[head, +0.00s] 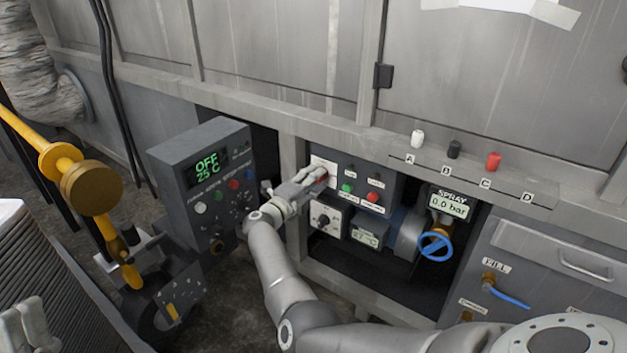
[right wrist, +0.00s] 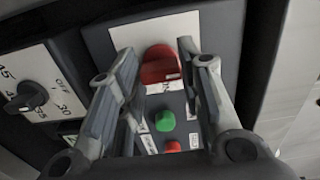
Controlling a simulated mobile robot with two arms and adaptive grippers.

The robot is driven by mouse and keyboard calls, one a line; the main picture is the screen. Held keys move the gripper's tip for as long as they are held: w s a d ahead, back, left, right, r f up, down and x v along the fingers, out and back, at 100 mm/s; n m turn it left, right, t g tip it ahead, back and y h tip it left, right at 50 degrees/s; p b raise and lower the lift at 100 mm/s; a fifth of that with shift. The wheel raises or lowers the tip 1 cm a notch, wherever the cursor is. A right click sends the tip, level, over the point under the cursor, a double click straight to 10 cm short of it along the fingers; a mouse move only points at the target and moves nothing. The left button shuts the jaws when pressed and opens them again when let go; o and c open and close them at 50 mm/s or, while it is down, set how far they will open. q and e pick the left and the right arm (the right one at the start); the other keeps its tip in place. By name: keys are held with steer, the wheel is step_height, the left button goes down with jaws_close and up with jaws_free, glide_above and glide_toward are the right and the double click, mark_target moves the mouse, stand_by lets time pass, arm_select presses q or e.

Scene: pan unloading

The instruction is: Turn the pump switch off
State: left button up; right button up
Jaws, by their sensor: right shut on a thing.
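The pump switch appears to be the red knob (right wrist: 160,65) on a white plate (head: 322,162) at the upper left of the dark control panel; its label is not readable. My right gripper (head: 318,178) is at this knob, its arm reaching up from below. In the right wrist view, its two fingers (right wrist: 158,62) stand on either side of the red knob and are shut on it. The switch's exact turn position is hard to tell. Part of my left gripper (head: 28,325) shows at the lower left corner, away from the panel; its jaws are unclear.
Beside the knob are a green button (head: 347,188), a red button (head: 373,197) and a dial (head: 325,218) with an OFF mark. A blue valve wheel (head: 435,246) is at the right.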

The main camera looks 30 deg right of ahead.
steer(key=o, duration=1)
